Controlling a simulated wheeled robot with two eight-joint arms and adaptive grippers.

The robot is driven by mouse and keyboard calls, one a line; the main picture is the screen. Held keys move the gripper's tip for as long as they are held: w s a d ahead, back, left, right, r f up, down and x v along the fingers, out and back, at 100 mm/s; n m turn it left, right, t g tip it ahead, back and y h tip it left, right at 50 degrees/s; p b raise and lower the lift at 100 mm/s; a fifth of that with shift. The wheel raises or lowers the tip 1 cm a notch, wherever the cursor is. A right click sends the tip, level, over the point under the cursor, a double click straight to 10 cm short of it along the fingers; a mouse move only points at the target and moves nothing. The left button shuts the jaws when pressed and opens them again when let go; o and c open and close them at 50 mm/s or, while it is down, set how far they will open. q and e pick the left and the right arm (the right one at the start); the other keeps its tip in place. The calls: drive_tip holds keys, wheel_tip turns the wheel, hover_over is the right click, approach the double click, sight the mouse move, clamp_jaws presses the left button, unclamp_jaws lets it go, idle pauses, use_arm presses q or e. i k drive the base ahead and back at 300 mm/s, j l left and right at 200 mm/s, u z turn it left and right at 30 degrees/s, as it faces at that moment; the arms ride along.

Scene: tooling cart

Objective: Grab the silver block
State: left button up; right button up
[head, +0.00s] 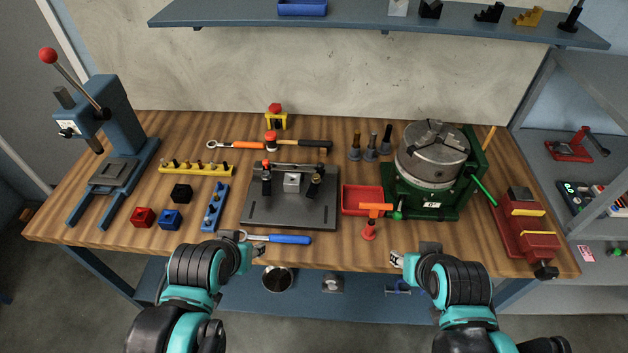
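The silver block (291,183) is a small grey cube on the dark fixture plate (290,213) in the middle of the bench. Black clamps with red and dark tips stand on both sides of it, and a bar lies behind it. My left gripper (259,252) is at the front edge of the bench, in front and left of the block, apart from it. My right gripper (395,258) is near the front edge, right of the plate, also apart from the block. Both grippers are small here, and their finger opening is unclear. I see nothing held in either.
A blue-handled wrench (280,239) lies before the plate. A red tray (362,200), an orange-topped tool (372,210) and a green-based chuck (428,160) stand right. A blue holder (215,207), coloured cubes and an arbor press (112,125) stand left. A shelf (380,20) hangs above.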

sight(289, 186)
drive_tip(key=j+z, duration=0.2)
drive_tip(key=z, duration=0.15)
drive_tip(key=j+z, duration=0.2)
drive_tip(key=z, duration=0.15)
drive_tip(key=j+z, duration=0.2)
drive_tip(key=z, duration=0.15)
